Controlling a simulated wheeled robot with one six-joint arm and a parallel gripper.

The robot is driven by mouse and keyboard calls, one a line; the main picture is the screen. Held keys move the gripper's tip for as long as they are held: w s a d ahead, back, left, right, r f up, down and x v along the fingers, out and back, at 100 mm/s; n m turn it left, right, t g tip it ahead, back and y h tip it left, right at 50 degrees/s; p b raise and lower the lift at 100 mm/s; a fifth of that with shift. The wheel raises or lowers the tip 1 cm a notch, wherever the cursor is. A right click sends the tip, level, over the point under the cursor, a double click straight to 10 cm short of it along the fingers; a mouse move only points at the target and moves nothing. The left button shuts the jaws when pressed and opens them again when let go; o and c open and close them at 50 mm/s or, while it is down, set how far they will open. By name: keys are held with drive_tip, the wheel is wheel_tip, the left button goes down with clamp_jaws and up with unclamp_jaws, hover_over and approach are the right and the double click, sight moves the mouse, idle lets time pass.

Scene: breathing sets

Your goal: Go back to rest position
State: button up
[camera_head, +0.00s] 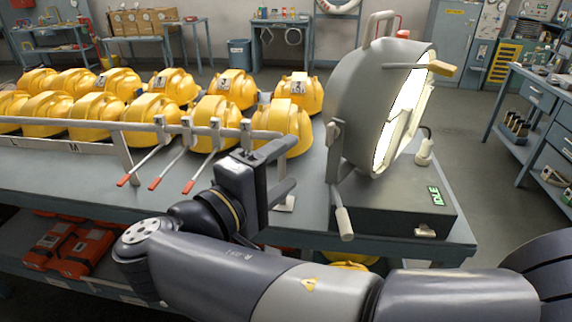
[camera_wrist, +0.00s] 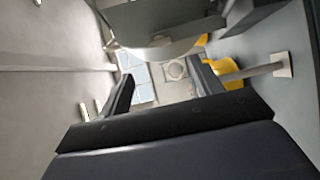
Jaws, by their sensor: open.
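My gripper (camera_head: 289,164) is over the front part of the workbench (camera_head: 310,190), between the yellow helmets and the large lamp. Its two dark fingers are spread apart, with nothing visible between them. In the wrist view the gripper (camera_wrist: 163,88) also shows both fingers apart and empty. My arm stretches across the bottom of the head view, from the lower right to the left, with the wrist bent up. The wrist view is rolled sideways.
Rows of yellow helmets (camera_head: 215,117) stand behind a grey rail (camera_head: 90,126) with red-tipped levers (camera_head: 170,166). A large round lamp (camera_head: 366,100) on a dark box (camera_head: 395,207) stands close right of my gripper. Orange cases (camera_head: 75,245) lie on the lower shelf.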

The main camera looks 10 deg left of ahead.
sight(327, 136)
drive_tip(key=p+x, duration=0.1)
drive_tip(key=x, duration=1)
drive_tip(key=shift+p, duration=0.35)
drive_tip(key=shift+s, duration=0.1)
